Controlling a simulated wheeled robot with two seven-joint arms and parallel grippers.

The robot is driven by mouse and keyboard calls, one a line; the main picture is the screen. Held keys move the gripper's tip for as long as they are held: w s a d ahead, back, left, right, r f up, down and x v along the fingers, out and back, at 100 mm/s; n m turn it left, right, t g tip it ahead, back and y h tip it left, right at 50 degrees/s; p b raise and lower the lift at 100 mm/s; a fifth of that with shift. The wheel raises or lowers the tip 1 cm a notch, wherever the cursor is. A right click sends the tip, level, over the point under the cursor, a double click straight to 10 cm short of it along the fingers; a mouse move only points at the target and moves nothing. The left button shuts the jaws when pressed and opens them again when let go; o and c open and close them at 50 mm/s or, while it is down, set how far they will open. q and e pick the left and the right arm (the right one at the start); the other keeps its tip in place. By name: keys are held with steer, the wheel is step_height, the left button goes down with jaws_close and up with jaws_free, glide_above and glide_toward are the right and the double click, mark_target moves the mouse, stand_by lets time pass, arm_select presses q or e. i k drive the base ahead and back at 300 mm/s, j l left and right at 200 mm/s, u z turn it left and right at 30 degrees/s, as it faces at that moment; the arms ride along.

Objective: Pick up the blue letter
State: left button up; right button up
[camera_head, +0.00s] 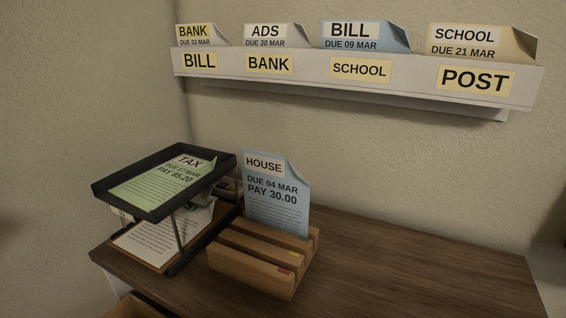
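A blue letter (277,218) headed HOUSE, due 04 MAR, pay 30.00, stands upright in the back part of a wooden slotted holder (240,268) on the desk. Its top right corner is folded and its lower edge is hidden by the holder. Another blue letter (385,39), headed BILL, due 09 MAR, stands in the wall rack (300,70), above the label SCHOOL; its lower part is hidden. Neither of my grippers is in view.
A black two-level tray (150,212) stands left of the holder, with a green TAX letter (150,190) on top and papers below. The rack also holds BANK, ADS and SCHOOL (465,42) letters. The desk (420,275) is clear to the right.

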mark_target(277, 196)
steer(key=k+j+z, duration=0.1)
steer(key=j, duration=0.3)
steer(key=k+j+z, duration=0.1)
steer(key=j, duration=0.3)
steer(key=k+j+z, duration=0.1)
steer(key=k+j, duration=0.2)
steer(key=k+j+z, duration=0.1)
steer(key=j, duration=0.4)
steer(key=k+j+z, duration=0.1)
steer(key=k+j, duration=0.2)
steer(key=u, duration=0.1)
